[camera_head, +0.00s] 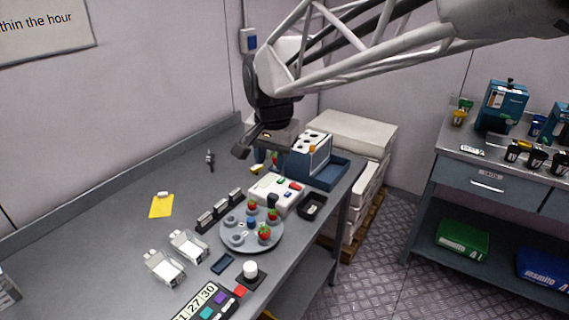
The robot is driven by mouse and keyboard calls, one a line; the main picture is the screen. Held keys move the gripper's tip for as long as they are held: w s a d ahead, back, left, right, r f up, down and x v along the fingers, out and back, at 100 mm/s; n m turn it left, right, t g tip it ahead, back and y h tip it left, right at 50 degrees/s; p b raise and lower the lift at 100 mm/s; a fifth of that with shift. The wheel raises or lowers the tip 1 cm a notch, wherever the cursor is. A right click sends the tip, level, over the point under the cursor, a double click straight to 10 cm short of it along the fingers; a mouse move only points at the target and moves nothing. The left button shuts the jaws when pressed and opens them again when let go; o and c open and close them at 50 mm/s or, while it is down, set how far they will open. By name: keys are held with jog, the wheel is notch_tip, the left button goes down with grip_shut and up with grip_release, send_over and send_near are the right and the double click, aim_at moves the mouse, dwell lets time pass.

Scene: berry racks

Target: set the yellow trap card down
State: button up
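A yellow card (160,207), which looks like the trap card, lies flat on the grey bench at the left. A small white piece (163,194) sits at its far edge. My gripper (262,153) hangs over the back right part of the bench, well to the right of this card and apart from it. A small yellow piece (257,169) shows just below my gripper; I cannot tell whether it touches the fingers. The fingers are dark and small here, so their opening is unclear.
A round grey tray (252,243) with several strawberries stands mid-bench beside a white device (275,193). A blue-grey box (309,158) stands right of my gripper. Two white cartons (164,267) (189,246) stand near the front. The bench around the yellow card is clear.

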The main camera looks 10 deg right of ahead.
jog(key=s+d+f+n, duration=0.2)
jog(key=s+d+n, duration=0.1)
jog(key=s, duration=0.7)
jog(key=s+d+f+n, duration=0.3)
jog(key=s+d, duration=0.2)
jog(key=s, duration=0.6)
jog(key=shift+s+d+t, duration=0.25)
jog(key=shift+d+t, duration=0.1)
jog(key=shift+t, duration=0.05)
